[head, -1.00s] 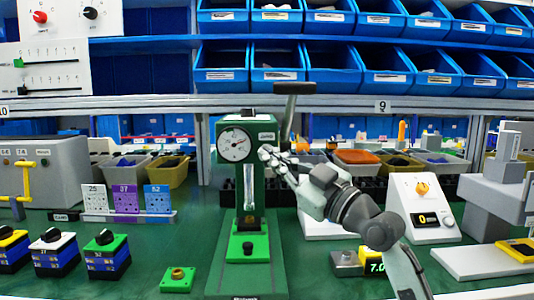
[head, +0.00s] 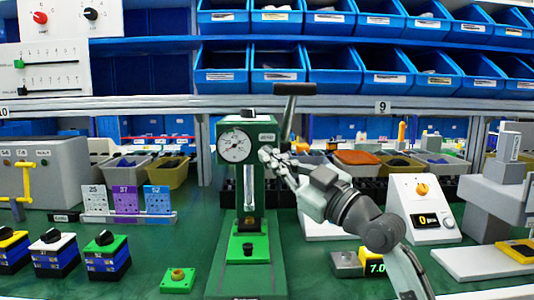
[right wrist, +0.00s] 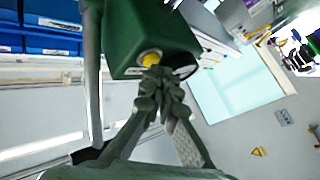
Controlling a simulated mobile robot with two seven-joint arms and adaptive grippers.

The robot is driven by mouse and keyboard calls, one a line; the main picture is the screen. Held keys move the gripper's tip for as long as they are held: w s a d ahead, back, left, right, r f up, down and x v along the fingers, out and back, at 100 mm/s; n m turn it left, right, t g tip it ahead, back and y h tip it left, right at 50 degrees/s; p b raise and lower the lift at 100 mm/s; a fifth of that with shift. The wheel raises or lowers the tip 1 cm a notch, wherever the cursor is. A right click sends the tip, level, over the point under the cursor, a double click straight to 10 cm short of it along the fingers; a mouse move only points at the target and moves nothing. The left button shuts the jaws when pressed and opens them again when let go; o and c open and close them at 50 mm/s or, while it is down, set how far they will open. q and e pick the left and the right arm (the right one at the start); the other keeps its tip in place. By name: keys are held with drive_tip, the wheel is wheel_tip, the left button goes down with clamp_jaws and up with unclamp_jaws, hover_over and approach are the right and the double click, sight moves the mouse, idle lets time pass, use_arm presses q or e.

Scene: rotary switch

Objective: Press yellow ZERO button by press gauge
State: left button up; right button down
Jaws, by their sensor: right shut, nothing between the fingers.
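The green press (head: 244,190) stands in the middle of the bench. Its round white gauge (head: 235,146) is on the front of its head, with a small label (head: 266,137) at right. The yellow button (right wrist: 152,60) shows in the right wrist view on the green head, beside the gauge's dark edge. In the head view the fingers hide it. My right gripper (head: 266,155) is shut and empty, right of the gauge. In the right wrist view its fingertips (right wrist: 154,76) overlap the button's lower edge; I cannot tell whether they touch it. My left gripper is out of view.
The press lever (head: 294,89) rises just behind and above my right gripper. A white device with an orange knob (head: 423,189) stands at right. A small green block with a button (head: 178,279) lies front left. Blue bins (head: 333,65) fill the shelf behind.

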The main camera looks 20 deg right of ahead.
drive_tip(key=shift+s+a, duration=0.1)
drive_tip(key=shift+s, duration=0.35)
drive_tip(key=s, duration=0.2)
drive_tip(key=s+a+p, duration=0.1)
drive_tip(key=s, duration=0.1)
drive_tip(key=shift+s+a, duration=0.2)
drive_tip(key=shift+s, duration=0.2)
idle(0.6)
